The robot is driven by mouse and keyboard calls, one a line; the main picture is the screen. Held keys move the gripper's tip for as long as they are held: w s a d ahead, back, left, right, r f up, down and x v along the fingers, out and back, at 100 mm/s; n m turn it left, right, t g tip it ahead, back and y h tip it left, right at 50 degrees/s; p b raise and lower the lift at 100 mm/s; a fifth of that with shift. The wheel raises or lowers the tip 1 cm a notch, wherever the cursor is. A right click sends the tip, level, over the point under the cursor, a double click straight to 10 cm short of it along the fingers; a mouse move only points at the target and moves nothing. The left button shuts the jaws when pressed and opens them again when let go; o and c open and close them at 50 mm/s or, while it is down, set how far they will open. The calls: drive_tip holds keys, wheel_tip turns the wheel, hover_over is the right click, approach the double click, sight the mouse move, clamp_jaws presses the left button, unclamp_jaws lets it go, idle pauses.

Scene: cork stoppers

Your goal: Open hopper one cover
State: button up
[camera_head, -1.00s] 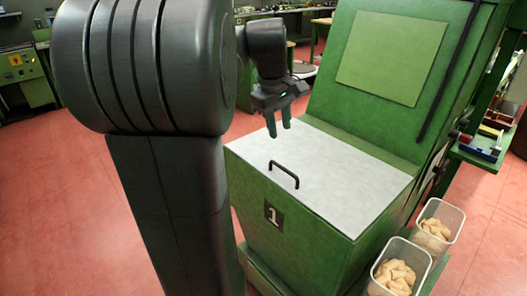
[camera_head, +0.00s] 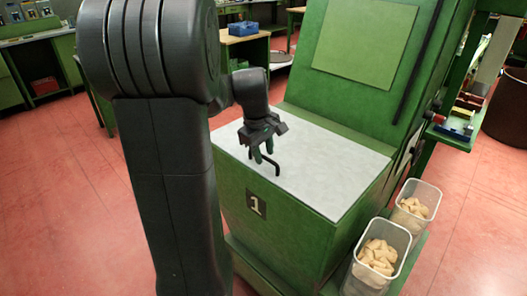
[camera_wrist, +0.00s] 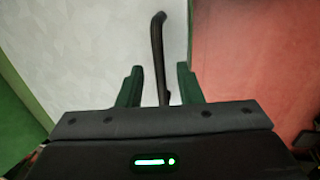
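The hopper one cover (camera_head: 325,172) is a pale grey panel lying flat and closed on the green hopper (camera_head: 290,225), whose front bears a "1" label (camera_head: 256,203). A black bar handle (camera_head: 274,161) stands near the cover's front edge, partly hidden by my gripper (camera_head: 262,153). In the wrist view the handle (camera_wrist: 158,45) runs up between the two green fingers of my gripper (camera_wrist: 158,78). The fingers are apart, with a gap on each side of the handle. The cover (camera_wrist: 85,45) also shows there.
The hopper's tall green back panel (camera_head: 365,45) rises behind the cover. Two clear bins of corks (camera_head: 378,262) (camera_head: 414,207) stand at its right side. A shelf with small items (camera_head: 455,130) is further right. Red floor (camera_head: 70,220) lies open at the left.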

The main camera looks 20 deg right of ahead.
clamp_jaws()
drive_tip(key=shift+r, duration=0.1)
